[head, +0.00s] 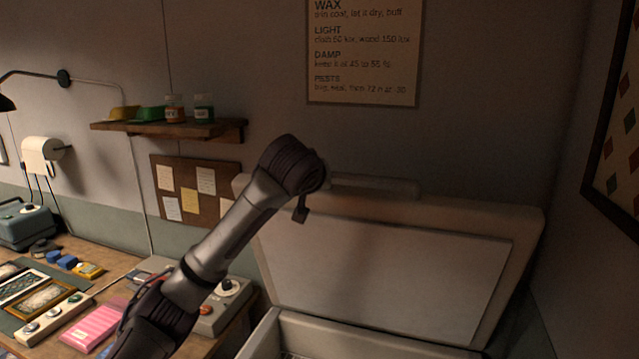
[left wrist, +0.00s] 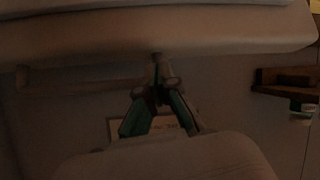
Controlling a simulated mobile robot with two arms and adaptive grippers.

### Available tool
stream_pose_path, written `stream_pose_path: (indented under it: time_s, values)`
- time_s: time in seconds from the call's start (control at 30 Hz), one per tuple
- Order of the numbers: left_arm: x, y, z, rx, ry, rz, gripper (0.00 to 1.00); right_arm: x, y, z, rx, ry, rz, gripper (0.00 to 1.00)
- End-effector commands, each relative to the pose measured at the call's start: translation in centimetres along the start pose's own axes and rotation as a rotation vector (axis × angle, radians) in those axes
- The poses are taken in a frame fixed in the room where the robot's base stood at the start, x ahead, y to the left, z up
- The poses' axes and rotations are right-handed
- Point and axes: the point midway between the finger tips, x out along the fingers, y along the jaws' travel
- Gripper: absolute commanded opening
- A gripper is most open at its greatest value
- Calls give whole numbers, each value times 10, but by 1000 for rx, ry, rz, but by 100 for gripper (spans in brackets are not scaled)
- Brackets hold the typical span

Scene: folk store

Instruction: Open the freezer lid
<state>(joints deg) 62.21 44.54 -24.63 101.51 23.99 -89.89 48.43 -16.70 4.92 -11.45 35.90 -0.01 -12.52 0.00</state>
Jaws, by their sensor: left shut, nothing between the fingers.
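The freezer (head: 262,335) is at lower centre right in the head view. Its pale lid (head: 390,270) stands raised, tilted back, with its inner panel facing me. A handle bar (head: 375,187) shows along the lid's top edge; in the left wrist view the handle (left wrist: 80,77) runs beside the lid edge (left wrist: 150,35). My left arm reaches up to the lid's upper left corner. My left gripper (left wrist: 158,68) is shut and empty, its fingertips close to the lid edge; I cannot tell if they touch. My right gripper is not in view.
A workbench (head: 110,275) with frames, a pink stack (head: 95,325) and small devices lies at left. A wall shelf (head: 170,129) holds jars and a pinboard (head: 190,190) hangs below it. The right wall stands close beside the freezer.

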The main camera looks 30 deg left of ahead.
Motion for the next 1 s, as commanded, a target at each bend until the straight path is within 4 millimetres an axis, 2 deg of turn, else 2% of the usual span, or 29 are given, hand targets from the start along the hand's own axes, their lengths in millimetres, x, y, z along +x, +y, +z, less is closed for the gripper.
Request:
stream_pose_path:
  time_s: [0.07, 0.17, 0.4, 0.43, 0.5, 0.8, 1.0]
  values:
    - [0, 0, -3, -1, 1, 0, 0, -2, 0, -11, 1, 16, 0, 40]
    - [1, -1, -10, -2, 1, 0, 0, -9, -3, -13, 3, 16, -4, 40]
    - [13, -8, -40, -1, -8, -3, 0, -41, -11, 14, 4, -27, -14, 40]
    - [11, -8, -35, 1, -4, 0, 0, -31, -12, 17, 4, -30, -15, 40]
    - [-4, -8, -33, 0, 0, 2, 0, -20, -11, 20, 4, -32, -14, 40]
    - [-61, -6, -38, 0, -1, 2, 0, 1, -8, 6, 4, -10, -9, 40]
    - [-81, -6, -41, 1, -4, 1, 0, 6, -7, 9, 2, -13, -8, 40]
